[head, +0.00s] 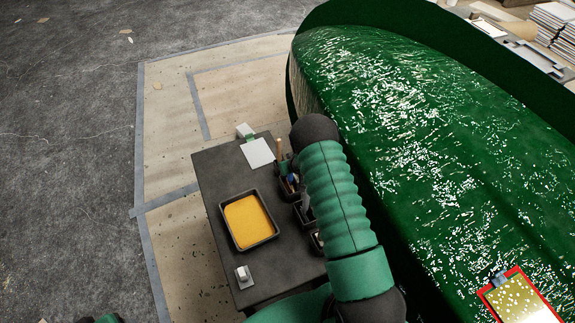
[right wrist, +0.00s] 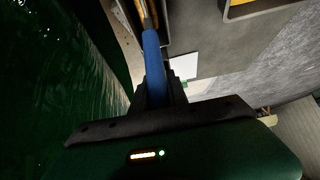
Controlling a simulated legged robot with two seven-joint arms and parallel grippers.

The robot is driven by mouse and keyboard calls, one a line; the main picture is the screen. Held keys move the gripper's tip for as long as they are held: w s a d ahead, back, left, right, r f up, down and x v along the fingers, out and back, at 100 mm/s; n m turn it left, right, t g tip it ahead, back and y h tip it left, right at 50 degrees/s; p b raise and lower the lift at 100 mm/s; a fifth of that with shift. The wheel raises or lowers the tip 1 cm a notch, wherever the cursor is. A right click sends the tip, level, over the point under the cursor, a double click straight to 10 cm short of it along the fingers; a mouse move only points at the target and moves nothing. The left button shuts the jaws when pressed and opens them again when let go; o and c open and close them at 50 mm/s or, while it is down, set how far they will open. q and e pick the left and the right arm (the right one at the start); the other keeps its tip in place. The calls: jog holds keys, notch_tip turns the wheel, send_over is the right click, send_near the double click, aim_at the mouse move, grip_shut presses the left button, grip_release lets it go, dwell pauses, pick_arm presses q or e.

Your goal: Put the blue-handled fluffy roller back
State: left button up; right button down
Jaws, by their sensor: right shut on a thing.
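In the right wrist view the blue handle (right wrist: 152,62) of the roller stands between the fingers of my right gripper (right wrist: 157,88), which is shut on it. The handle runs up toward the top edge; the fluffy roller head is not in view. In the head view my green arm covers the right gripper. Dark holders (head: 303,213) stand along the right side of the dark table (head: 215,170), partly behind my arm. Several tool handles and a bit of blue show in the rear one. I cannot tell whether this blue is the held roller. My left gripper is not in view.
A tray of yellow material (head: 248,220) lies on the table. A white sheet (head: 257,152) lies behind it, and a small white object (head: 242,273) in front. The large green hull mould (head: 400,110) rises close to the right. A red-edged panel (head: 518,298) is at lower right.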

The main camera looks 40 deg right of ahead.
jog(key=c, duration=1.2)
grip_release()
jog(key=shift+d, duration=0.1)
jog(key=v, duration=1.7)
jog(key=s+a+r+n+g, duration=0.1)
jog(key=s+a+r, duration=0.2)
jog(key=a, duration=0.5)
jog(key=s+a+r+n+g+y, duration=0.1)
jog(key=s+a+r+g, duration=0.1)
jog(key=s+a, duration=0.4)
jog(key=s+a+r+n+g+y, duration=0.1)
jog(key=s+a+r, duration=0.3)
jog(key=a, duration=0.6)
jog(key=shift+a+r+n+g+p, duration=0.25)
jog(key=shift+a+n+g+p, duration=0.05)
jog(key=shift+p, duration=0.15)
